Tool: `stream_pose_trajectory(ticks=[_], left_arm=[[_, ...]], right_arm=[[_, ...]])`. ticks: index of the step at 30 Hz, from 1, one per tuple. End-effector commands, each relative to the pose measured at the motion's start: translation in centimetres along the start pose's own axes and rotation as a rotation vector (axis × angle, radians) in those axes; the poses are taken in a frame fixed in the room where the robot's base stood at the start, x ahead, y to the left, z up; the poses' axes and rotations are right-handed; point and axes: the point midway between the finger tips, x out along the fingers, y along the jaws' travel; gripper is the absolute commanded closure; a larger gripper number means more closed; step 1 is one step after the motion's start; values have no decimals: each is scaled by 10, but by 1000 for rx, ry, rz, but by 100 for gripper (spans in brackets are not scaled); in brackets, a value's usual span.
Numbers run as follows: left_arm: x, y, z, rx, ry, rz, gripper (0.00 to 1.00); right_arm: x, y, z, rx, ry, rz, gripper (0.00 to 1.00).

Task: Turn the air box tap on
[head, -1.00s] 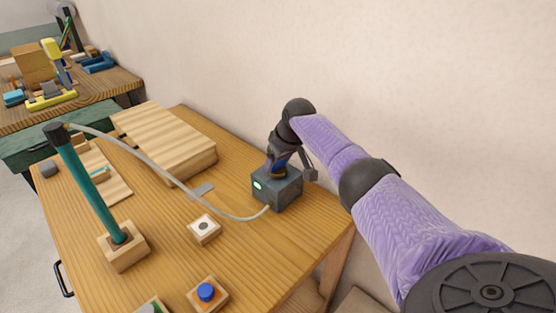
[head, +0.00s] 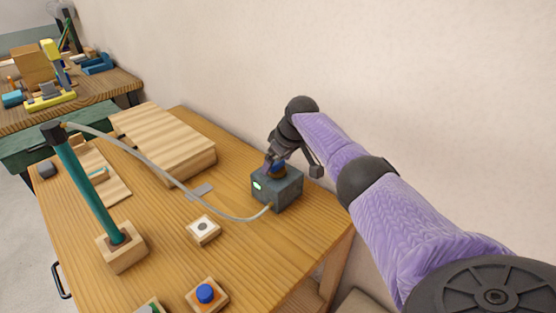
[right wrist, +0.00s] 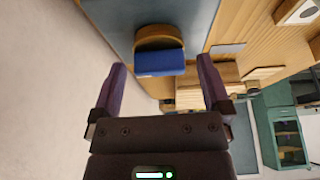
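The air box (head: 287,194) is a grey cube with a lit green light on its front face, at the right end of the wooden table. The tap (head: 279,169), a blue handle on a brass-coloured round base, sits on top of it. The tap also shows in the right wrist view (right wrist: 160,62), its blue handle lying crosswise. My right gripper (right wrist: 161,66) is open, with a finger on either side of the handle and a visible gap on each side. In the head view my right gripper (head: 271,162) is at the tap and partly covers it. My left gripper is out of view.
A pale hose (head: 165,173) runs from the air box to a teal post (head: 88,190) on a wooden base. A white button block (head: 204,230), a blue button block (head: 207,296) and a slatted wooden board (head: 165,140) stand on the table. The wall is close behind.

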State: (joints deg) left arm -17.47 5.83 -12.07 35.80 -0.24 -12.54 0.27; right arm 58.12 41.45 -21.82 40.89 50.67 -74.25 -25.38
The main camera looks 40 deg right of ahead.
Motion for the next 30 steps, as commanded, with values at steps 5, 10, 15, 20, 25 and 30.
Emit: stream_pose_trajectory(ticks=[5,10,15,20,25,30], left_arm=[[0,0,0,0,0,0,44],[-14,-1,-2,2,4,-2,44],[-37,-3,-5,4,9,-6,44],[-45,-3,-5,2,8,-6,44],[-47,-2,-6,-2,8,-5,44],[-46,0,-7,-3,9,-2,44]], right_arm=[[0,0,0,1,0,0,0],[-19,0,-2,-1,1,1,0],[-61,1,-2,-2,2,3,0],[-89,0,-1,0,1,2,0],[-100,0,0,0,0,1,0],[-99,0,0,1,0,0,0]])
